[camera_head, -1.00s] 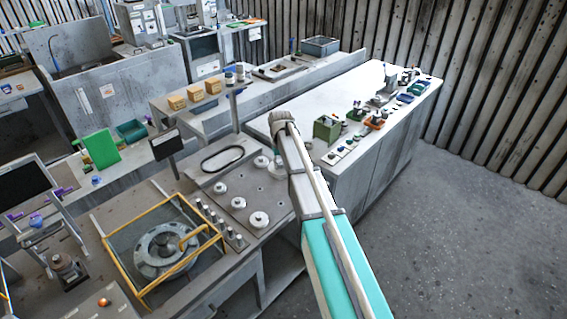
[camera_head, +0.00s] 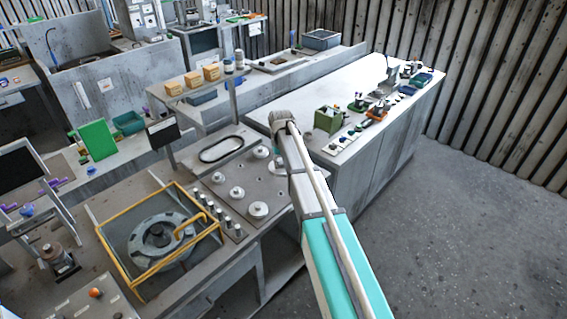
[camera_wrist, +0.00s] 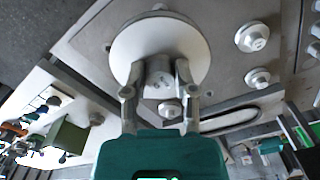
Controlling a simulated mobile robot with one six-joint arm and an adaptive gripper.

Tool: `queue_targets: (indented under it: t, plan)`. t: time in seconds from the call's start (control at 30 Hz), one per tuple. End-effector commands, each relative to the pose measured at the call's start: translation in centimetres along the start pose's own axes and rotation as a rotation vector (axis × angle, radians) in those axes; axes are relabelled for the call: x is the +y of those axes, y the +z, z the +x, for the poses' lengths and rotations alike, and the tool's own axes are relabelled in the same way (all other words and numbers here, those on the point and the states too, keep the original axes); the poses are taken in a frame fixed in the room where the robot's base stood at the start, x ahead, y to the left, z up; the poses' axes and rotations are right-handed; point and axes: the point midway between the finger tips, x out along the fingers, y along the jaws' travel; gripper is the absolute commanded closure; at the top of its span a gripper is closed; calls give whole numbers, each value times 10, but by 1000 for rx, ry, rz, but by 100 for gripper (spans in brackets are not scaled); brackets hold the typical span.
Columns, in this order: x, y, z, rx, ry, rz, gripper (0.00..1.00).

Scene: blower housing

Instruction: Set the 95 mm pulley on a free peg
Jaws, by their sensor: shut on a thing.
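My gripper (camera_wrist: 159,80) is shut on the hub of a wide, pale disc-shaped pulley (camera_wrist: 192,45) in the wrist view. It is the largest pulley in that view; no size mark is readable. The grey board (camera_head: 228,215) under it carries several smaller pulleys, such as one at the front (camera_head: 257,210), one in the middle (camera_head: 237,193) and one at the left (camera_head: 220,178). In the wrist view, one small pulley (camera_wrist: 170,108) shows just past the fingers. In the head view my arm hides the gripper and most of the held pulley. Whether the disc touches the board, I cannot tell.
A row of short metal cylinders (camera_head: 219,214) stands along the board's left edge, beside a yellow-framed blower housing (camera_head: 158,240). A tray with a black belt loop (camera_head: 220,148) lies behind the board. A white bench with a green box (camera_head: 327,120) stands at the right.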

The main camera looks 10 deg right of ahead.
Motion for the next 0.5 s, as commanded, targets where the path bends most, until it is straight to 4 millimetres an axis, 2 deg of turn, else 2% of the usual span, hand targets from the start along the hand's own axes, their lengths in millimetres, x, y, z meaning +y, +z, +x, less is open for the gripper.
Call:
queue_targets:
  t: [0.03, 0.5]
  plan:
    - [0, 0, 9, 0, 0, 0, 100]
    - [0, 0, 48, 0, 0, 0, 100]
